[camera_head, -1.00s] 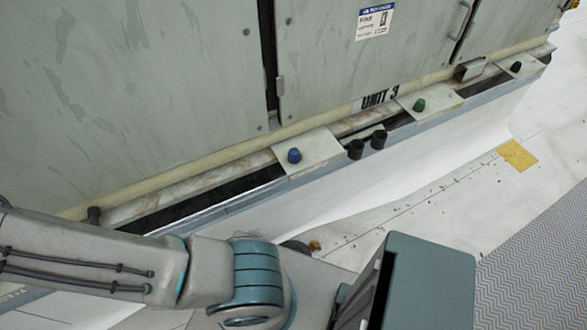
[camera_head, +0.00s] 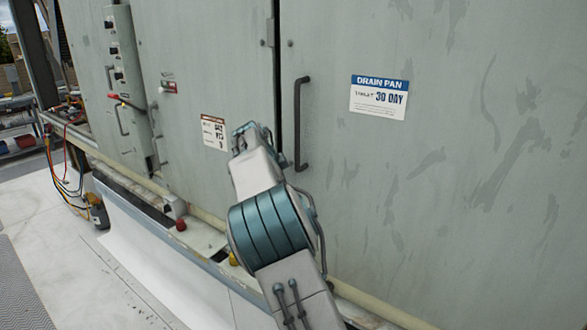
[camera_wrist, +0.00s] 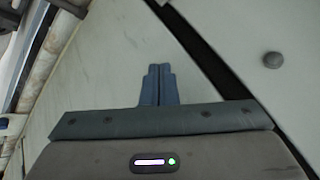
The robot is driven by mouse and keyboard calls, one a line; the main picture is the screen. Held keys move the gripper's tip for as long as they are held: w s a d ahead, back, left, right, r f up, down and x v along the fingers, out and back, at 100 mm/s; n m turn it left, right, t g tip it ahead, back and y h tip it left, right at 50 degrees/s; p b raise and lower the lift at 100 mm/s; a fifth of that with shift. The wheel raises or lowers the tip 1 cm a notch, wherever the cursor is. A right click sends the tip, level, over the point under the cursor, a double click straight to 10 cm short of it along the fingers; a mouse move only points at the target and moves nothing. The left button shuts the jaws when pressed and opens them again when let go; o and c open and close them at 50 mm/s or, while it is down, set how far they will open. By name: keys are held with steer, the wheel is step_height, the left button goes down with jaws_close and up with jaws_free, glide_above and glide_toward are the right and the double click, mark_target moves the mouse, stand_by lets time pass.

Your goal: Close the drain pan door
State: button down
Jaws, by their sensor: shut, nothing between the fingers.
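The drain pan door (camera_head: 430,180) is a large grey-green panel with a blue and white "DRAIN PAN" label (camera_head: 379,97). Its dark vertical handle (camera_head: 301,122) is near its left edge. A dark gap (camera_head: 276,75) runs along that edge; I cannot tell how far the door stands open. My gripper (camera_head: 250,130) is just left of the handle in the head view, in front of the neighbouring panel, its tips partly hidden by my wrist. In the wrist view its blue fingers (camera_wrist: 158,85) are together and empty, over a pale panel left of a diagonal dark gap (camera_wrist: 205,50).
The neighbouring panel (camera_head: 195,60) carries a small label and a red latch (camera_head: 169,88). A pale pipe and ledge with a red knob (camera_head: 181,225) run along the base. Cables (camera_head: 70,165) hang at the far left. White roof floor (camera_head: 40,230) is clear at lower left.

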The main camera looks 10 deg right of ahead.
steer(key=shift+s+a+r, duration=0.5)
steer(key=shift+a+r, duration=3.1)
steer(key=shift+a, duration=0.65)
steer(key=s+d+r+n+g+y, duration=0.15)
steer(key=s+d+n+y, duration=0.4)
steer(key=s+d, duration=1.1)
steer(key=s+f+n, duration=0.3)
steer(key=s+f, duration=0.1)
steer(key=s, duration=0.5)
steer(key=s+f+n, duration=0.4)
steer(key=s, duration=0.6)
steer(key=s+f+n, duration=0.4)
steer(key=s, duration=0.5)
steer(key=shift+s+g+h+p, duration=0.3)
steer(key=shift+g+h, duration=0.05)
steer(key=shift+h, duration=0.1)
steer(key=shift+f, duration=0.1)
